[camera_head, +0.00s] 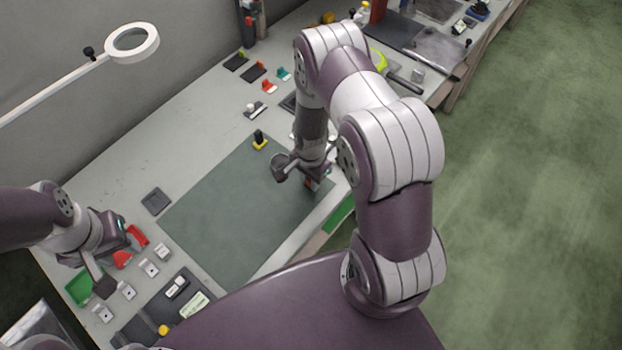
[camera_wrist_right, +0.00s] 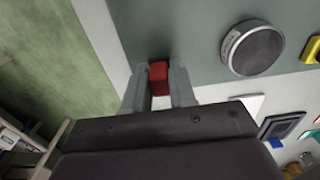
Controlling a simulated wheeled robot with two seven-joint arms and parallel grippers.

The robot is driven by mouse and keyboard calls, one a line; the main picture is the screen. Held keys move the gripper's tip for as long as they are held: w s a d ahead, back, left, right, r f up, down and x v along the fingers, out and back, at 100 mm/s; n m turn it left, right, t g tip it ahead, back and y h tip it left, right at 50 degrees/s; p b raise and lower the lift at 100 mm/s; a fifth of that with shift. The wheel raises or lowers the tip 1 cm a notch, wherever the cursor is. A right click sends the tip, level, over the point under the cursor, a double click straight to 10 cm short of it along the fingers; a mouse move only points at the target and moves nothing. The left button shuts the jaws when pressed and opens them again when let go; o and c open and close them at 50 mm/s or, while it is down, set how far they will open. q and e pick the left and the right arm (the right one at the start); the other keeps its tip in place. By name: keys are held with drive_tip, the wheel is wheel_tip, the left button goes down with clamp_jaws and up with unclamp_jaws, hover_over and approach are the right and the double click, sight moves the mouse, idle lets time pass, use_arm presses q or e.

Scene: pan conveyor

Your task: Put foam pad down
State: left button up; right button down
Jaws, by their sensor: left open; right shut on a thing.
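My right gripper (camera_head: 316,188) is low over the right edge of the green-grey mat (camera_head: 225,215). In the right wrist view its two fingers (camera_wrist_right: 159,88) are shut on a small red block (camera_wrist_right: 159,72) with a dark far end. I cannot tell whether this block is the foam pad or whether it touches the mat. A dark grey square pad (camera_head: 156,201) lies flat on the table, left of the mat. My left gripper (camera_head: 119,262) is open at the table's left end, close to red pieces (camera_head: 137,236). I cannot tell if it touches them.
A round grey disc (camera_wrist_right: 252,48) lies on the mat near the right gripper. A yellow-based black knob (camera_head: 260,142) stands at the mat's far edge. Small metal brackets (camera_head: 149,267) and a green tray (camera_head: 79,288) are near the left gripper. The mat's middle is clear.

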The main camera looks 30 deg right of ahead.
drive_tip(key=shift+f, duration=0.6)
drive_tip(key=shift+w+f, duration=0.1)
drive_tip(key=shift+f, duration=0.15)
drive_tip(key=shift+f, duration=0.1)
drive_tip(key=c, duration=0.9)
unclamp_jaws()
